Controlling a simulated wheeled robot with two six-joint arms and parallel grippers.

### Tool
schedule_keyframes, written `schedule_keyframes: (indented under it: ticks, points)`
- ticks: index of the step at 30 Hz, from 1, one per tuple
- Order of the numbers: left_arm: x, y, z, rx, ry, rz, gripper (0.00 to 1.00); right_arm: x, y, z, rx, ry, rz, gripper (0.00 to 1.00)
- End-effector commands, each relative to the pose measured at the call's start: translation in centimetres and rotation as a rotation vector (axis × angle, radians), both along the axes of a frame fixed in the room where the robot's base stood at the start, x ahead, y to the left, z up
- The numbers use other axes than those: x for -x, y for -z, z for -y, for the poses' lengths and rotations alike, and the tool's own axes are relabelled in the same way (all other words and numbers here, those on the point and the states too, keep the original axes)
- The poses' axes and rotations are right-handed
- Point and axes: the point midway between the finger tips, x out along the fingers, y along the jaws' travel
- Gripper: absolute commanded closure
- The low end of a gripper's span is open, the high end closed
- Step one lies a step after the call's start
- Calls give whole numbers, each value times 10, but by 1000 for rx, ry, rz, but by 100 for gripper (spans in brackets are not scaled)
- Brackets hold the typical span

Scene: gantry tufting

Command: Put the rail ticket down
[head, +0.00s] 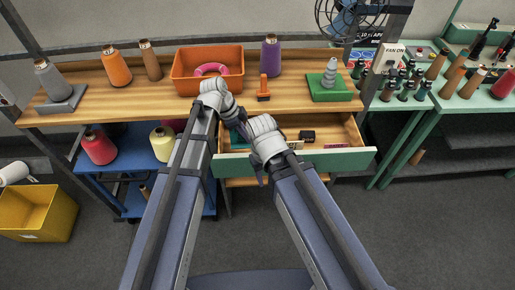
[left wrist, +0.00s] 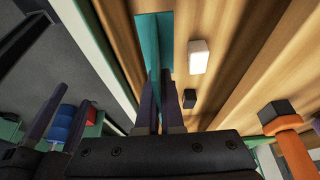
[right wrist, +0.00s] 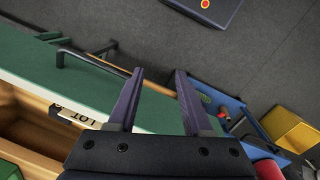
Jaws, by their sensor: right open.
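The rail ticket appears to be the teal flat piece (left wrist: 153,45) in the left wrist view. Its narrow part runs down between the fingers of my left gripper (left wrist: 157,95), which look closed on it. In the head view a bit of teal (head: 236,138) shows at the left of the open drawer, mostly behind my left arm. Whether the ticket touches the wood below is unclear. My right gripper (right wrist: 160,72) is open and empty, near the green drawer front (right wrist: 150,110) with its dark handle.
The open drawer (head: 358,156) holds a dark block (head: 307,135) and a pink item (head: 336,146). On the bench above are an orange bin (head: 183,84), an orange tool (head: 263,92), a green block with a grey cone (head: 328,90) and thread cones. A blue trolley (head: 145,175) stands left.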

Motion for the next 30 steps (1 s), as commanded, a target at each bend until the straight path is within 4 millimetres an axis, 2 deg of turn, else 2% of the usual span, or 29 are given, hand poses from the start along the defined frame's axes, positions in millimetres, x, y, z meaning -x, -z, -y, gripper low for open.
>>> schedule_keyframes:
  ticks: [1,6,9,15,25,30]
  points:
    - [0,16,0,0,0,0,100,0,16,0,0,0,0,50]
    - [0,41,0,0,0,0,100,0,41,0,0,1,0,50]
    - [0,47,0,0,0,0,100,0,47,0,0,1,0,50]
    - [0,47,0,0,0,0,100,0,47,0,0,1,0,50]
    - [0,83,0,0,0,0,100,0,83,0,0,1,0,50]
    - [0,83,0,0,0,0,100,0,83,0,0,1,0,50]
